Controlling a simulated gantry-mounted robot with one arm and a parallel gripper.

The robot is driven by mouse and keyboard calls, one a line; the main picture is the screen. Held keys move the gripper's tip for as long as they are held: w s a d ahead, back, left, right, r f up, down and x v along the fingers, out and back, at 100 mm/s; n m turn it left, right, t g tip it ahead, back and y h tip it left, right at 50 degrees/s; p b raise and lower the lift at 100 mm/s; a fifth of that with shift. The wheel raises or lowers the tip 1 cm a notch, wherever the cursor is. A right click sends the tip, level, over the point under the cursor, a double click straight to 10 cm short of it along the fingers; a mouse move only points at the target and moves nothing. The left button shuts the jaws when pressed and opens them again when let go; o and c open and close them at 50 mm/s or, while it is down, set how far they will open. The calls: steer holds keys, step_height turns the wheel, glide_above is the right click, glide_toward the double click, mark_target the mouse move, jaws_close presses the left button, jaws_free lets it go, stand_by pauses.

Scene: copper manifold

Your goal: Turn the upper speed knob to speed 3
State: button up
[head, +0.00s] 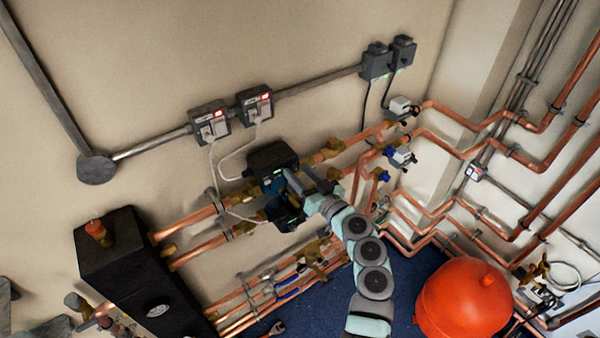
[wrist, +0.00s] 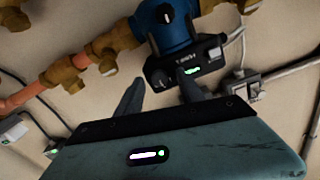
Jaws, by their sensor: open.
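The upper pump (head: 272,157), with a black control box, sits on the copper pipe at the wall. A lower dark pump (head: 287,216) is below it, partly hidden by my gripper and arm. My gripper (head: 291,179) is in front of the pumps. The speed knob's setting is too small to read.
Copper pipes with brass fittings (wrist: 103,48) run beside the pump. Two switch boxes (head: 209,121) with cables hang on the wall above. A black unit (head: 135,262) stands at left, a red tank (head: 463,304) at lower right.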

steer(key=shift+c, duration=0.3)
jaws_close()
stand_by(0.3)
